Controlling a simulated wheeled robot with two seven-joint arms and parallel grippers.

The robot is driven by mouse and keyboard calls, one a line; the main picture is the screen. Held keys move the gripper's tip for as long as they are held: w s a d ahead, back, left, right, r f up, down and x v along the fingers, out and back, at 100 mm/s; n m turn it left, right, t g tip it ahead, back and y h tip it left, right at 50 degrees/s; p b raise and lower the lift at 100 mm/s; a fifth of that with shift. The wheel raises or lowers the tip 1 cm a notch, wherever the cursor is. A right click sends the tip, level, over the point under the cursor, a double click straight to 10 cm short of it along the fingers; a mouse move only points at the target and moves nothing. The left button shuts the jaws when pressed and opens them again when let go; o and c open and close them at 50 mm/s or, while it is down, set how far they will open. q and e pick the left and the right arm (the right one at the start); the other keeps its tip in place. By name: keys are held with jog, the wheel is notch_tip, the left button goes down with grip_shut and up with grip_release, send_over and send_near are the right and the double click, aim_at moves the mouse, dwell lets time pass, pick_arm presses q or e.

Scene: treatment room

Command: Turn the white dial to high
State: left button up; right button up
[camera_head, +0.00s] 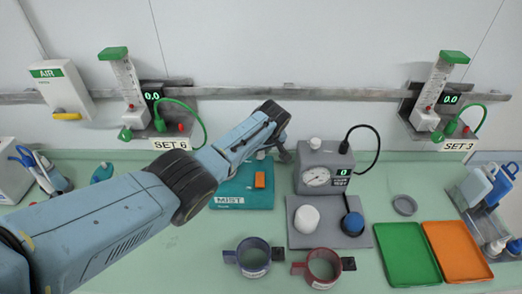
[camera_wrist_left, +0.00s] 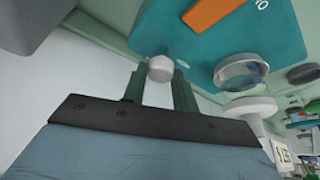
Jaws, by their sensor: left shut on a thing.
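My left arm reaches in from the left in the head view. Its gripper (camera_head: 284,154) is beside the teal box (camera_head: 236,194) labelled MIST, at its back right. In the left wrist view, a small white faceted dial (camera_wrist_left: 160,68) sits between my two fingers (camera_wrist_left: 160,88) at the edge of the teal box (camera_wrist_left: 160,30). The fingers are shut on this dial. In the head view the dial is hidden by my gripper. No setting mark on the dial can be read. My right gripper is not in view.
A grey gauge box (camera_head: 322,168) reading 0 stands close to the right of my gripper. In front are a white knob (camera_head: 306,218), a blue knob (camera_head: 352,223) and two ring clamps. Green (camera_head: 407,253) and orange (camera_head: 456,252) trays lie at the right. A rail runs behind.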

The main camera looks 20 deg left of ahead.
pick_arm(q)
jog(key=o, duration=1)
jog(key=shift+c, duration=0.2)
jog(key=shift+r, duration=0.1)
jog(key=shift+s+r, duration=0.1)
jog(key=shift+r, duration=0.15)
jog(key=p+v, duration=0.1)
jog(key=v, duration=1.1)
jog(key=shift+r, duration=0.35)
